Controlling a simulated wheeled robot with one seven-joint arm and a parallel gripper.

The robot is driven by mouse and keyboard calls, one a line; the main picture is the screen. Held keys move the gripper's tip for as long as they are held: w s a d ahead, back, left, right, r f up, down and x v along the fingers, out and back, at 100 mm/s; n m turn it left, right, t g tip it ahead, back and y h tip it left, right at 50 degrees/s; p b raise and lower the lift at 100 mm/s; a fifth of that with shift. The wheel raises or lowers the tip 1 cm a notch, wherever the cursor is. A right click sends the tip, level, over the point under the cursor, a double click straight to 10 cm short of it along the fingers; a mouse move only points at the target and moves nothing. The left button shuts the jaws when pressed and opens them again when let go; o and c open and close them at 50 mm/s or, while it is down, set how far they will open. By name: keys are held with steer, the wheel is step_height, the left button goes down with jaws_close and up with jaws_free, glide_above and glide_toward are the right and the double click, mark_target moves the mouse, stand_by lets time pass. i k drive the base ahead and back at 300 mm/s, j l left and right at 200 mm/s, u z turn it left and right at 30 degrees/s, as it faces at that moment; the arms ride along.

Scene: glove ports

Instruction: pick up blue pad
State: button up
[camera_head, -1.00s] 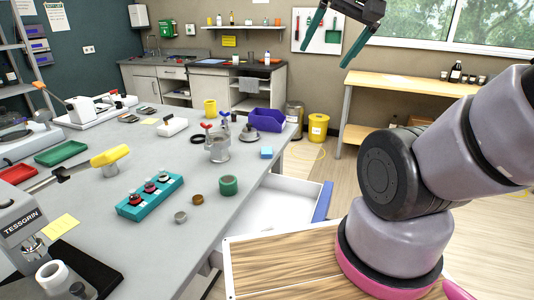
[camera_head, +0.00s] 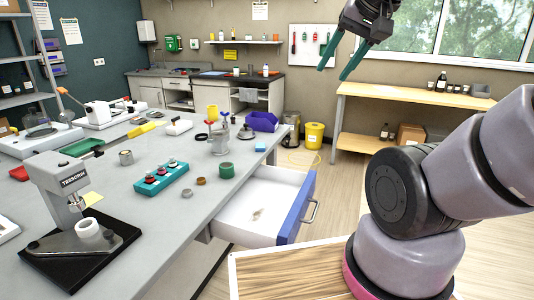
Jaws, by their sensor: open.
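The blue pad (camera_head: 260,147) is a small light-blue block. It lies on the grey bench (camera_head: 120,200) near its right edge, in front of the purple bin. My gripper (camera_head: 334,71) is at the top of the view, raised in the air. Its two teal fingers are apart with nothing between them. It is well away from the pad, up and to the right in the picture.
An open white drawer (camera_head: 250,205) with a blue front juts from the bench below the pad. A purple bin (camera_head: 263,121), a grey knobbed item (camera_head: 246,132), a clamp stand (camera_head: 220,138) and a green ring (camera_head: 227,170) are around the pad.

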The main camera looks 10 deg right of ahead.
mark_target(259, 148)
steer(key=l+z, duration=0.1)
steer(key=z, duration=1.45)
steer(key=i+j, duration=0.15)
steer(key=i, duration=0.25)
steer(key=i+j+z, duration=0.1)
steer(key=i, duration=0.35)
steer(key=i+j, duration=0.2)
steer(key=i, duration=0.2)
steer(key=i+j+z, duration=0.1)
steer(key=i, duration=0.35)
steer(key=i+u, duration=0.35)
steer(key=i+l+u, duration=0.1)
steer(key=i+u, duration=0.25)
steer(key=i+l+u, duration=0.2)
steer(key=u, duration=2.25)
steer(key=i+l, duration=0.05)
steer(key=l, duration=0.05)
